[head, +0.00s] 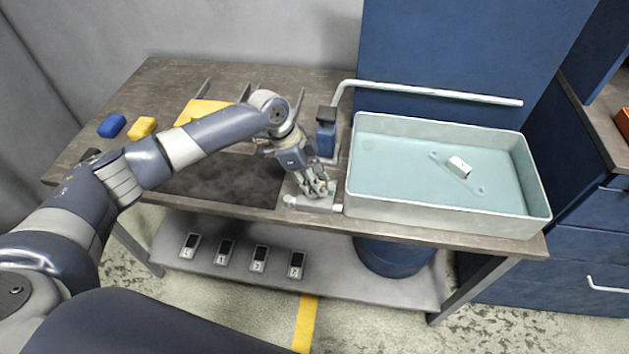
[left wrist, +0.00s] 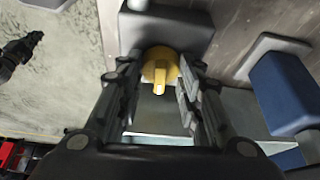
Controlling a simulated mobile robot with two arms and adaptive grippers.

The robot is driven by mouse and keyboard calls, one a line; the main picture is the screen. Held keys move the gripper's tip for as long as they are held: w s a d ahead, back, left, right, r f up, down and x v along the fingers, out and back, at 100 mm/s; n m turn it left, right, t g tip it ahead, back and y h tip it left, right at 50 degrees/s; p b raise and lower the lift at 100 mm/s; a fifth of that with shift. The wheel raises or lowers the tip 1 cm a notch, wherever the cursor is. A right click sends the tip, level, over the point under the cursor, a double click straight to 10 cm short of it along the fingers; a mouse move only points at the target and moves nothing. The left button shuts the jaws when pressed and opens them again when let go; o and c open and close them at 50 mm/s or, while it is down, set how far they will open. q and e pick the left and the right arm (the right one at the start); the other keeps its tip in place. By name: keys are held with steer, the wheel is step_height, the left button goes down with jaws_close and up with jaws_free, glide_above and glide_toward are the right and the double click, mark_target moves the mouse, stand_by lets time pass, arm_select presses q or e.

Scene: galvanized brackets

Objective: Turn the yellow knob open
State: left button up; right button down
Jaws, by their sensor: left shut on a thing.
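The yellow knob (left wrist: 160,68) shows in the left wrist view, on a grey housing (left wrist: 190,30). Its raised grip bar lies between the two fingers of my left gripper (left wrist: 160,85), which is shut on it. In the head view my left gripper (head: 318,190) reaches down to the pale fixture (head: 310,203) at the table's front edge, left of the basin. The knob is hidden behind the gripper in the head view. My right gripper is not in view.
A light blue basin (head: 445,215) with a small white block (head: 459,167) stands right of the gripper. A blue post (head: 326,135) and a white pipe (head: 430,91) stand behind it. Yellow (head: 142,127) and blue (head: 111,126) blocks lie at the table's left. Several small labelled plates lie on the lower shelf (head: 370,285).

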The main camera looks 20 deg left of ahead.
arm_select(q)
steer(key=shift+m, duration=0.6)
steer(key=o, duration=1)
steer(key=v, duration=1.2)
steer(key=shift+w, duration=0.25)
